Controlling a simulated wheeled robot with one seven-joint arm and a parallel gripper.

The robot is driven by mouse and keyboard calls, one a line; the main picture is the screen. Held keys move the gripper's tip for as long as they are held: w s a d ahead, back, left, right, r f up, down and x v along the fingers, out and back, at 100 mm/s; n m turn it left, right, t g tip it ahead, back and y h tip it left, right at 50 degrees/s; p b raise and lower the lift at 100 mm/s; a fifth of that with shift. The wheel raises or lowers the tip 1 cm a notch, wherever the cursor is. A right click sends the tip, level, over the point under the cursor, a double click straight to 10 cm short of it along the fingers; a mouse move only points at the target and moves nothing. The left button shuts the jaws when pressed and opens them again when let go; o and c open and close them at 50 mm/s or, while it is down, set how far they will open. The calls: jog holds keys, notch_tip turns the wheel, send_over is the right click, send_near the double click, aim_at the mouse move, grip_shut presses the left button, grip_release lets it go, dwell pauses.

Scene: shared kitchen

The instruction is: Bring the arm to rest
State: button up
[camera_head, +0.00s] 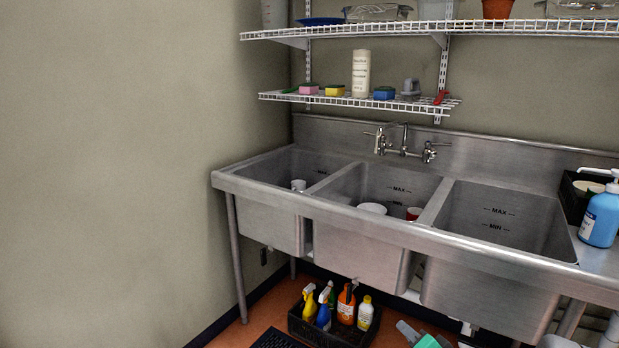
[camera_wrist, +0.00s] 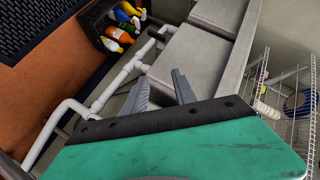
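My gripper (camera_wrist: 160,80) shows in the wrist view as two grey fingers standing apart, with nothing visible between them. Its green body with a dark strip fills the bottom of that view. In the head view, a grey finger and part of the green body of my gripper (camera_head: 412,333) show at the bottom edge, low in front of the sink. The rest of my arm is outside the head view.
A three-basin steel sink (camera_head: 343,213) stands ahead, with cups and a bowl in its basins. A black crate of bottles (camera_head: 357,337) is on the floor below; the crate (camera_wrist: 92,18) also shows in the wrist view. White pipes (camera_wrist: 125,72) run nearby. Wire shelves (camera_head: 350,102) hang above.

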jog(key=s+a+r+n+g+y+p, duration=0.1)
jog(key=s+a+r+n+g+p, duration=0.15)
jog(key=a+r+n+p, duration=0.4)
jog(key=s+a+r+n+g+h+p, duration=0.2)
jog(key=s+r+g+p, duration=0.6)
jog(key=s+r, duration=1.1)
jog(key=shift+s+a+r+h+p, duration=0.25)
jog(key=shift+s+a+h+p, duration=0.25)
jog(key=shift+a+h+p, duration=0.6)
